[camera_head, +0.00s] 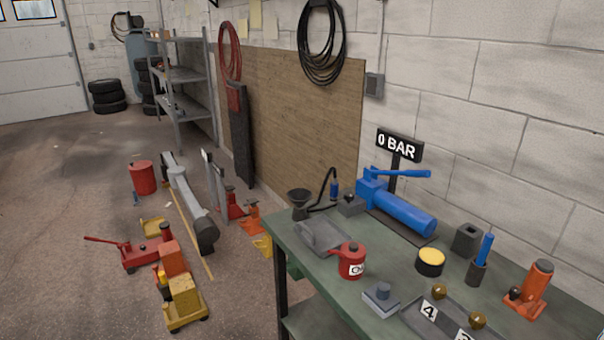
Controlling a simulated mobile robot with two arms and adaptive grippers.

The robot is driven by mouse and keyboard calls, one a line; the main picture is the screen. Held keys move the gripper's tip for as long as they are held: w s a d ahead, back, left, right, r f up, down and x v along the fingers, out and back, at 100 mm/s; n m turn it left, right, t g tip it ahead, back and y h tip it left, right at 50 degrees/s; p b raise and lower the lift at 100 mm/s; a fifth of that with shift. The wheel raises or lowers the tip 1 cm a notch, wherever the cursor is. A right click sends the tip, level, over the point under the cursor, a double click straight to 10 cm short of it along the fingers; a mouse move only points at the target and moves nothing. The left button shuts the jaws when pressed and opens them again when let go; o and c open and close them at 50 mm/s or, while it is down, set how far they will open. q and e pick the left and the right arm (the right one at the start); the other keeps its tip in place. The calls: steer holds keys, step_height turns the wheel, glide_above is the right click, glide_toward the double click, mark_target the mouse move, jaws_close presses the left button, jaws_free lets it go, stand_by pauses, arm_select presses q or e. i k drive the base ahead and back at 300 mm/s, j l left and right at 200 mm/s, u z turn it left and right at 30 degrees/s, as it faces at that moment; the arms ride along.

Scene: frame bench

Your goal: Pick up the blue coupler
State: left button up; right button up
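A small blue cylindrical piece (334,189), which looks like the blue coupler, is on the black hose (326,180) at the far left end of the bench. It appears upright, just left of the blue hand pump (400,211). A black funnel-shaped item (299,203) is left of it, and a dark block (351,205) is just to its right. Whether the coupler touches the block or the pump is too small to tell. Neither of my grippers is in view.
The green bench (395,270) also holds a grey tray (323,237), a red can (352,262), a yellow-topped puck (430,262), a blue rod in a dark cup (478,270) and an orange jack (530,290). A "0 BAR" sign (399,146) stands behind the pump. Jacks clutter the floor at left.

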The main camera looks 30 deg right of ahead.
mark_target(334, 184)
steer(key=i, duration=2)
steer(key=i+z, duration=0.3)
steer(key=i, duration=0.15)
steer(key=i+j+z, duration=0.55)
steer(key=i, duration=0.25)
